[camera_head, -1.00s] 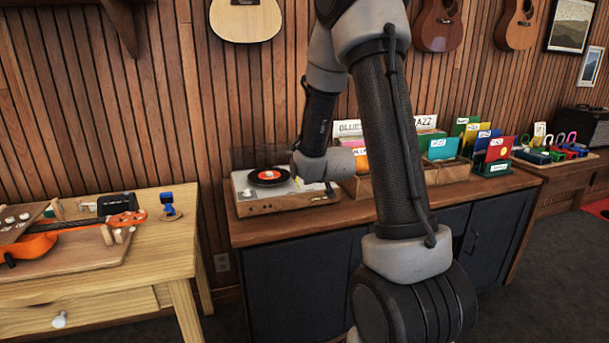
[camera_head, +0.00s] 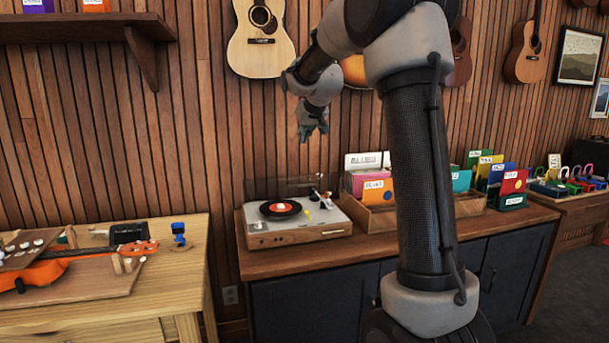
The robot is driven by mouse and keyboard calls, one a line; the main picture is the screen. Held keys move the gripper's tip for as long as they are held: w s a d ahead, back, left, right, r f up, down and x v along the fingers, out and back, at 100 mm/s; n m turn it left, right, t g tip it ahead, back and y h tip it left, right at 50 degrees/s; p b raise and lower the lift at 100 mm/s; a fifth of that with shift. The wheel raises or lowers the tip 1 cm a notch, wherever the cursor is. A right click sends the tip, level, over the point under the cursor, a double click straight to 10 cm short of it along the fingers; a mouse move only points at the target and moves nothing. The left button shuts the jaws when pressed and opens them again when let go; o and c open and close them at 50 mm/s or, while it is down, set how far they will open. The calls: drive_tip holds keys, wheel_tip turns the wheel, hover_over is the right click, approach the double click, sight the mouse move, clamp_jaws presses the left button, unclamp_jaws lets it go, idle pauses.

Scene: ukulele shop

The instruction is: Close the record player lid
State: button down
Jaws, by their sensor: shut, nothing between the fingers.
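The record player (camera_head: 290,235) sits on the left part of the dark wooden cabinet top. It has a pale deck and a black record (camera_head: 281,208) with a red label, left uncovered. Its clear lid (camera_head: 300,184) shows faintly behind the deck, raised; its exact angle is hard to tell. My gripper (camera_head: 310,136) hangs in the air above and behind the record player, pointing down, apart from the lid. It is shut and empty.
A wooden crate (camera_head: 378,218) of record sleeves stands just right of the player. The wooden workbench (camera_head: 180,262) with an orange guitar is at the left. Guitars hang on the slatted wall close behind my gripper.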

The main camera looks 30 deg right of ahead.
drive_tip(key=s+f+g, duration=0.2)
drive_tip(key=s+g, duration=0.1)
drive_tip(key=s, duration=0.1)
hover_over(302, 182)
drive_tip(key=s, duration=0.2)
wheel_tip(302, 182, down, 9)
drive_tip(key=f, duration=0.1)
drive_tip(key=s+f, duration=0.1)
drive_tip(key=shift+s+a+f, duration=0.1)
drive_tip(key=shift+a+f, duration=0.2)
drive_tip(key=shift+a, duration=0.05)
drive_tip(key=shift+f, duration=0.2)
drive_tip(key=s+a+f+t, duration=0.1)
drive_tip(key=s+f+t, duration=0.2)
drive_tip(key=f, duration=0.9)
drive_tip(key=s, duration=0.2)
drive_tip(key=shift+s+f, duration=0.3)
drive_tip(key=shift+f, duration=0.05)
drive_tip(key=shift+r, duration=0.1)
